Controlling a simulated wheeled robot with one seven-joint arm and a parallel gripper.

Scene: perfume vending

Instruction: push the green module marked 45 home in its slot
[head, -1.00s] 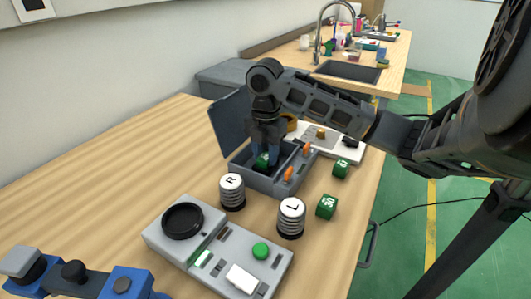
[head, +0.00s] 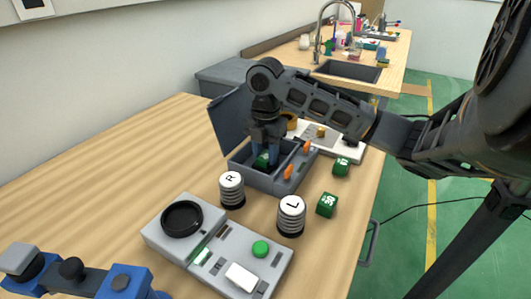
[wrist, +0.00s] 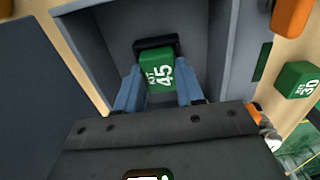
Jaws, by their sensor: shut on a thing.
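The green module marked 45 (wrist: 158,72) is inside an open grey box (wrist: 220,50). Its far end meets a black slot frame (wrist: 155,45); how deep it sits cannot be told. My gripper (wrist: 157,92) is shut on the module, with one blue finger on each side. In the head view, my gripper (head: 263,155) reaches down into the box (head: 262,184), and a little of the green module (head: 262,162) shows between the fingers.
The raised lid (head: 228,122) stands at the box's left. Orange clips (head: 288,172) line its right side. Two other green modules (head: 342,167) (head: 326,205) lie to the right. Two ribbed cylinders, R (head: 231,190) and L (head: 291,216), and a grey console (head: 220,250) stand in front.

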